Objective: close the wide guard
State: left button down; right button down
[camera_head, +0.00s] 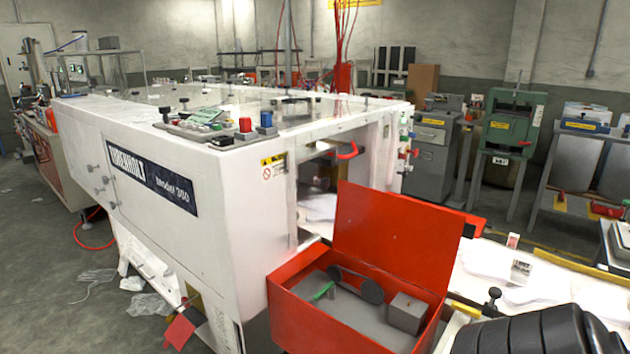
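The wide guard appears to be the red box-like cover (394,242) at the front end of the white machine, in the head view right of centre. Its wide red panel stands raised, leaning slightly, above an open red housing (305,320). Inside the housing I see a dark belt or pulley part (357,285), a grey block (406,313) and a small green piece (322,291). The guard stands open. Neither of my grippers shows in the view.
The long white machine (230,190) fills the left and middle. A conveyor surface with white sheets (540,290) runs right of the housing. A green press (512,122) and grey cabinet (430,150) stand behind. Bare floor (50,260) lies at left, with plastic scraps (150,303).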

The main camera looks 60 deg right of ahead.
aim_at(423, 253)
jog(key=u, duration=0.05)
jog(key=k, duration=0.5)
jog(key=z, duration=0.75)
